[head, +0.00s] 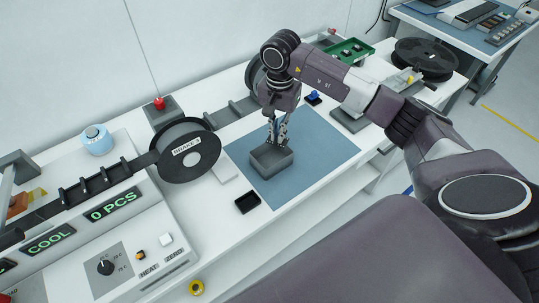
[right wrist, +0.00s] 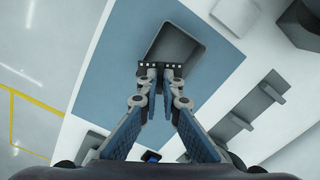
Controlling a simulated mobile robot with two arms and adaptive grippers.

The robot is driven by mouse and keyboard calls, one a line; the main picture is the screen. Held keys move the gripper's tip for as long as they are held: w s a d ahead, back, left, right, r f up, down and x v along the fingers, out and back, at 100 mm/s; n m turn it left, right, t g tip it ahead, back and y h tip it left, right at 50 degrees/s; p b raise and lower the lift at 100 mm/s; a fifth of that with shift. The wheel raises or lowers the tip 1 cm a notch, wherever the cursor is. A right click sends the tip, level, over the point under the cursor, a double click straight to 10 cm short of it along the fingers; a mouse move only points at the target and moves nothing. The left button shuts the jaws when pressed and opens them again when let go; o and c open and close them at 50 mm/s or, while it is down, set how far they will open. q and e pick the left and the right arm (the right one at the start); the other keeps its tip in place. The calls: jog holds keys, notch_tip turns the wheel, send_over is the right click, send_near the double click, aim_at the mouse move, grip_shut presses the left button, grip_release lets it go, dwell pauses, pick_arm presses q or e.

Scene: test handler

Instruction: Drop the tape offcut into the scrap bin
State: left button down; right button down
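The scrap bin is an open grey box (head: 271,163) on the blue mat in the head view. It also shows in the right wrist view (right wrist: 188,42). My right gripper (head: 278,143) points down at the bin's far side, over its opening. In the right wrist view its fingertips (right wrist: 160,72) are close together on the tape offcut (right wrist: 160,67), a short dark strip with pale square marks. The strip lies across the fingertips, in front of the bin's opening. I cannot make the strip out in the head view. My left gripper is not in view.
A small black tray (head: 247,203) sits at the mat's near left edge. A large reel (head: 188,152) and a tape track (head: 100,185) stand to the left. A blue part (head: 313,97) and a green tray (head: 350,50) lie behind. The mat (head: 325,160) right of the bin is clear.

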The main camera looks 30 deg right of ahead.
aim_at(277, 145)
jog(key=shift+s+f, duration=0.15)
jog(key=shift+f, duration=0.35)
notch_tip(277, 145, down, 4)
jog(key=shift+a+r+b, duration=0.1)
jog(key=shift+b, duration=0.95)
jog(key=shift+f, duration=0.35)
jog(key=c, duration=2.1)
grip_release()
jog(key=shift+r, duration=0.1)
notch_tip(277, 145, up, 12)
jog(key=shift+f, duration=0.1)
